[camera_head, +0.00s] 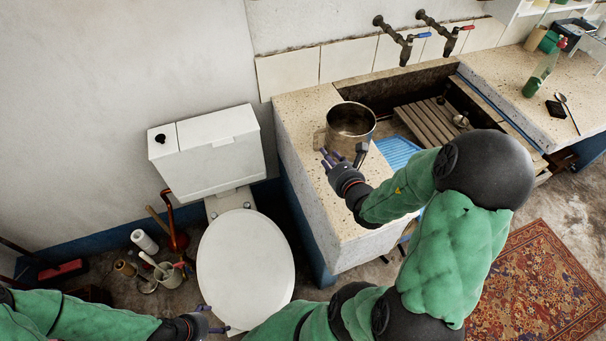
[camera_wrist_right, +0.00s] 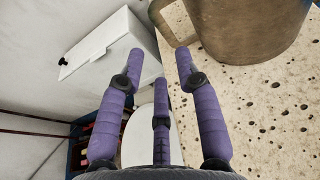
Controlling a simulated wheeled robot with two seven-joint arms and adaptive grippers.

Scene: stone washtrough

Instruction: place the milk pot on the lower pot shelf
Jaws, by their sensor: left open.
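The milk pot (camera_head: 351,118) is a round metal pot standing upright and open on the pale stone ledge of the washtrough. Its handle (camera_head: 319,139) is on its left side. In the right wrist view the pot (camera_wrist_right: 248,28) fills the upper right, with its handle (camera_wrist_right: 172,28) beyond my fingertips. My right gripper (camera_head: 343,158) is open at the pot's near side; its purple fingers (camera_wrist_right: 160,62) are spread and hold nothing. I cannot tell whether they touch the pot. My left gripper (camera_head: 209,324) is low by the toilet, open and empty. I cannot identify the lower pot shelf.
A toilet (camera_head: 245,268) stands left of the trough. Two taps (camera_head: 402,42) are on the wall above the basin, which holds a wooden slatted rack (camera_head: 428,120). A green bottle (camera_head: 535,84) stands on the right counter. A white shelf (camera_head: 545,8) shows at the top right.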

